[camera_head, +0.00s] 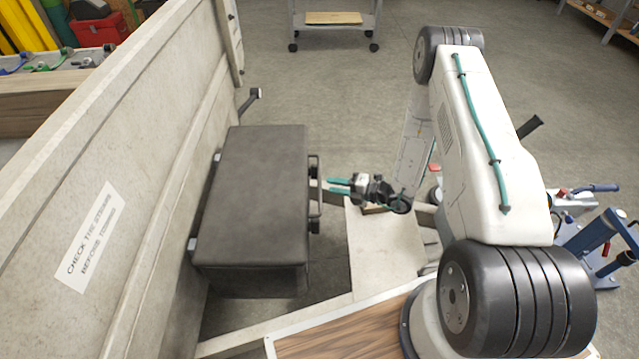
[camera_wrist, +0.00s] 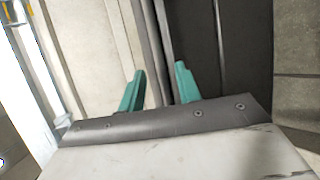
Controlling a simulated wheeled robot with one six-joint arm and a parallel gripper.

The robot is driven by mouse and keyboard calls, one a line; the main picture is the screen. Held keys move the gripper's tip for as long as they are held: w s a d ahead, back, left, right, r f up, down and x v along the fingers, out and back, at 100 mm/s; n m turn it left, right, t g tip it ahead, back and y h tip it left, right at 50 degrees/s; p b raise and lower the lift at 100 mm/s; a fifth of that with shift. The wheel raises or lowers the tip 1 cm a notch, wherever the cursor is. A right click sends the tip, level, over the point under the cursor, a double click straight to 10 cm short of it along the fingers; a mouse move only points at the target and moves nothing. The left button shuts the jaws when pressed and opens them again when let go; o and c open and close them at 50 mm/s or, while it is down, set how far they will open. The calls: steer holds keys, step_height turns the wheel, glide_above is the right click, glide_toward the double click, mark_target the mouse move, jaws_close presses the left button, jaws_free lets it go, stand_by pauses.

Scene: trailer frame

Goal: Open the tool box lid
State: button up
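The tool box (camera_head: 258,190) is a dark grey box with its lid shut, fixed beside the pale trailer wall. Its latch and handle hardware (camera_head: 316,195) is on the right side. My gripper (camera_head: 338,187) is just right of that side, with its teal fingers pointing left toward the hardware. A dark surface, apparently the tool box (camera_wrist: 228,50), fills the right of that view. Whether the fingertips touch the hardware cannot be told.
The pale trailer wall (camera_head: 100,190) rises along the left with a warning label (camera_head: 90,237). A light frame panel (camera_head: 383,255) lies below my gripper. A cart (camera_head: 334,20) stands at the back. Blue equipment (camera_head: 600,240) stands at the right. The floor beyond the tool box is clear.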

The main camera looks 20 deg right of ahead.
mark_target(320, 182)
steer(key=x, duration=0.6)
jaws_close()
